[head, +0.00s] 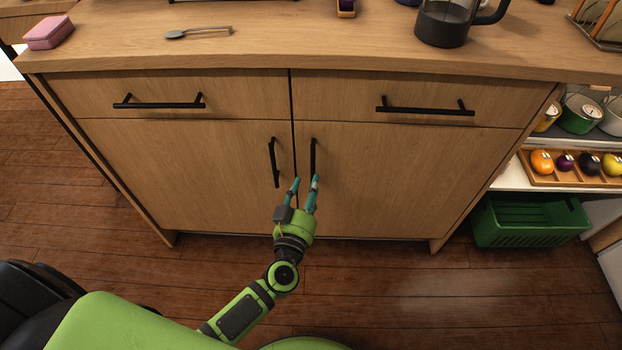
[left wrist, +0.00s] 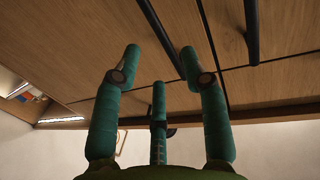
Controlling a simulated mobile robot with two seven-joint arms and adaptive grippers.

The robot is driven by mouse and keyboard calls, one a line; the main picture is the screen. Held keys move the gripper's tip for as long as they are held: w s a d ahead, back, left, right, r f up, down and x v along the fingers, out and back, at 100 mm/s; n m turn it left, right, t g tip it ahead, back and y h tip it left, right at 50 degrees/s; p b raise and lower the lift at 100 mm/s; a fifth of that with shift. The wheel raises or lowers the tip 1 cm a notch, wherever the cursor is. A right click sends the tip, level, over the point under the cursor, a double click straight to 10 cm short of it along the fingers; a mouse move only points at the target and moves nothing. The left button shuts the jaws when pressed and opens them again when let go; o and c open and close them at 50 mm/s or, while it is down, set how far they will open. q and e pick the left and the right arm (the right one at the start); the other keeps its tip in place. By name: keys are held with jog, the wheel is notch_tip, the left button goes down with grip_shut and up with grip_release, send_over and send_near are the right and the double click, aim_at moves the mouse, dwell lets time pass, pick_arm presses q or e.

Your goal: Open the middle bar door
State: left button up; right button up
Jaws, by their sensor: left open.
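The wooden cabinet has two lower doors side by side. The left door (head: 190,170) has a black vertical bar handle (head: 274,162), and the right door (head: 400,180) has another black bar handle (head: 313,157), close to the gap between them. Both doors look shut. My left gripper (head: 305,180) is open, with teal fingers at the lower end of the right door's handle. In the left wrist view a black bar (left wrist: 160,35) runs between the spread fingertips (left wrist: 160,52); I cannot tell whether they touch it. The other bar (left wrist: 252,30) lies to the right. My right gripper is out of view.
Above the doors are two drawers with horizontal bar handles (head: 158,103) (head: 425,108). On the counter are a pink box (head: 48,32), a spoon (head: 198,33) and a coffee pot (head: 443,27). A green crate (head: 530,220) stands at the right. Floor before the doors is clear.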

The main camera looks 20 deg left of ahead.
aim_at(314, 165)
pick_arm(q)
jog(key=w, duration=0.2)
jog(key=w+b, duration=0.1)
jog(key=w, duration=0.4)
jog(key=shift+w+a+r, duration=0.1)
jog(key=shift+a+r, duration=0.15)
jog(key=shift+a, duration=0.1)
jog(key=shift+c, duration=0.4)
grip_shut()
